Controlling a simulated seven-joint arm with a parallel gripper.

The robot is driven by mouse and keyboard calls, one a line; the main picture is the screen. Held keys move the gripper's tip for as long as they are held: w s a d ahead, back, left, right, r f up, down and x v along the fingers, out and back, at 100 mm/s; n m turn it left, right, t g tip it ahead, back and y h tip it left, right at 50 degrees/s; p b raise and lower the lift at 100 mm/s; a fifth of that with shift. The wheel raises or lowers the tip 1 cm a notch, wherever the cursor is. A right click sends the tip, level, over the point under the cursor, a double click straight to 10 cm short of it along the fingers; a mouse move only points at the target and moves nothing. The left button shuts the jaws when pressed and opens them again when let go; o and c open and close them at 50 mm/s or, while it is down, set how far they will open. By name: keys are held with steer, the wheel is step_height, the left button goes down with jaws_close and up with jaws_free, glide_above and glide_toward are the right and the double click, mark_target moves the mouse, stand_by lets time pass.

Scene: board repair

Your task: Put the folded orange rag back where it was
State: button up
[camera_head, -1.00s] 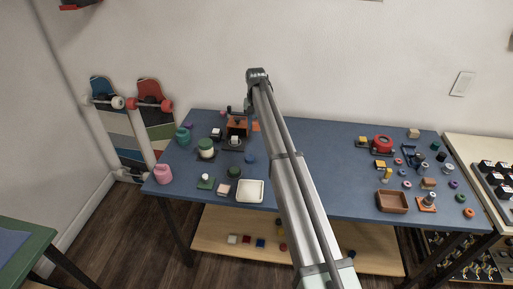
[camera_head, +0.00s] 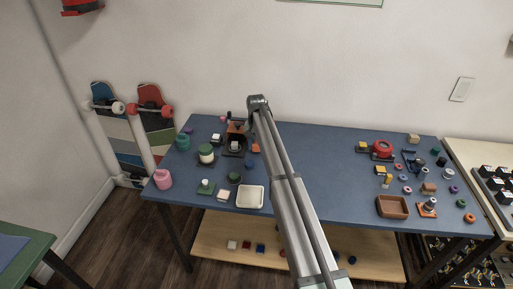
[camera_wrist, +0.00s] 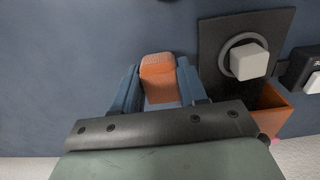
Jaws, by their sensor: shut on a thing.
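The folded orange rag (camera_wrist: 158,75) is between the two blue fingers of my gripper (camera_wrist: 156,84) in the wrist view, and the fingers are shut on it. In the head view a small orange patch of the rag (camera_head: 255,149) shows beside my arm, over the left part of the blue table (camera_head: 310,150). My arm hides most of the gripper there. I cannot tell whether the rag touches the table top.
Close beside the rag stand a dark plate with a white cube (camera_wrist: 247,62) and an orange-brown box (camera_wrist: 270,112). A white tray (camera_head: 250,197) and a green-topped jar (camera_head: 206,154) are nearby. The table's middle is mostly clear. A brown tray (camera_head: 392,207) stands at the right.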

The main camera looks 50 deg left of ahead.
mark_target(256, 144)
steer(key=shift+f, duration=0.7)
steer(key=shift+f, duration=0.15)
steer(key=o, duration=1.1)
step_height(256, 144, up, 12)
